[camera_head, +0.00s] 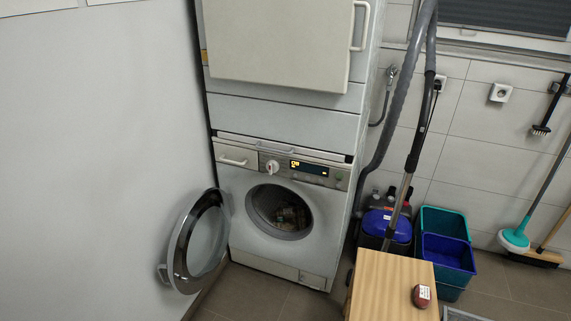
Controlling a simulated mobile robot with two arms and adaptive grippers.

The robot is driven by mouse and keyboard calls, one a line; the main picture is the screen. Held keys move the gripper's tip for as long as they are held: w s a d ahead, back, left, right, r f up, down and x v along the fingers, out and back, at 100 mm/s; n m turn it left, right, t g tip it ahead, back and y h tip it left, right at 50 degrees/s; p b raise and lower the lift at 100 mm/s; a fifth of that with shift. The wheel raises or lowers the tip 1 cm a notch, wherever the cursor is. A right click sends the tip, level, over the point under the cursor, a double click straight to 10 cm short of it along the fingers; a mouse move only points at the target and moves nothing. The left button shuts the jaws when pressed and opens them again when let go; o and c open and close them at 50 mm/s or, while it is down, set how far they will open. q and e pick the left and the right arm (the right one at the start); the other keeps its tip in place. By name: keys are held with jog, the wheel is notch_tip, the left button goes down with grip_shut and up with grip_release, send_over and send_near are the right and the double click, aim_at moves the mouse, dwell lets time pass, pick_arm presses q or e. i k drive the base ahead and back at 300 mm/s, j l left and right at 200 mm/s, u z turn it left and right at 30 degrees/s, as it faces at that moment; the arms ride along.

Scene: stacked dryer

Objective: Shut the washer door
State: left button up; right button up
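The washer (258,257) stands at the bottom of a stack, beneath a white unit with a large flat door. The round washer door (200,242) is wide open, swung out to the left of the drum opening (279,211), close to the left wall. It has a dark rim and a clear bowl, and a small latch part shows at its outer left edge. Some contents, hard to make out, lie inside the dark drum. Neither of my grippers is in view.
A wooden table (391,287) with a small dark red item (421,296) stands at the front right. Behind it are a blue-lidded container (387,226), teal and blue bins (447,251) and a vacuum tube (405,165). Tiled floor (262,295) in front of the washer is clear.

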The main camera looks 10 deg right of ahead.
aim_at(180, 280)
jog(key=i+l+z, duration=0.1)
jog(key=l, duration=1.35)
jog(key=i+j+z, duration=0.15)
jog(key=j, duration=0.5)
jog(key=j+z, duration=0.1)
jog(key=j, duration=0.6)
